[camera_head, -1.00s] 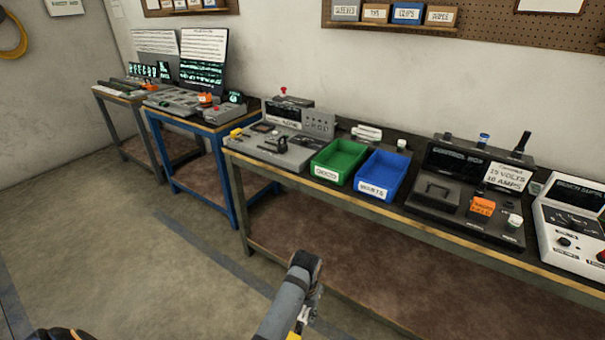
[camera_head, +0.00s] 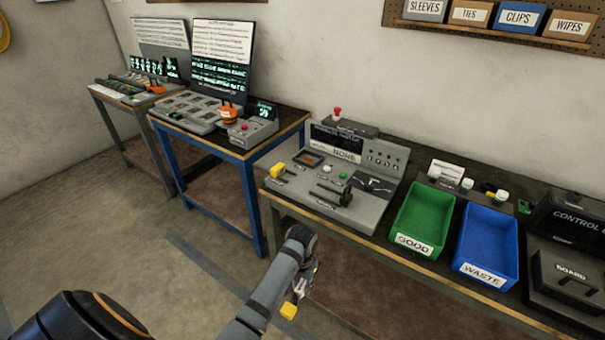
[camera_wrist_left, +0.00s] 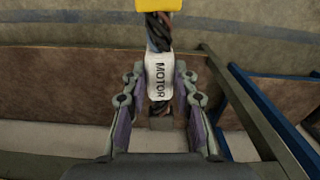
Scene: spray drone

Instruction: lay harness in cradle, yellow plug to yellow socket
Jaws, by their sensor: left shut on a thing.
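My left gripper (camera_head: 303,284) is in front of the long bench, below its top edge. It is shut on the harness, a dark twisted cable bundle with a white sleeve marked MOTOR (camera_wrist_left: 159,78). The harness's yellow plug (camera_head: 289,311) hangs at its lower end in the head view; the yellow plug (camera_wrist_left: 159,5) also shows at the top of the left wrist view. A grey test station (camera_head: 365,210) on the bench bears a yellow block (camera_head: 277,170), apparently the yellow socket, and a black fixture (camera_head: 337,195), which may be the cradle. My right gripper is not in view.
A green GOOD bin (camera_head: 422,218) and a blue WASTE bin (camera_head: 488,243) stand right of the station. A dark control board unit (camera_head: 568,270) is at the far right. A blue-framed table (camera_head: 240,160) with a screen is to the left. Open floor lies in front.

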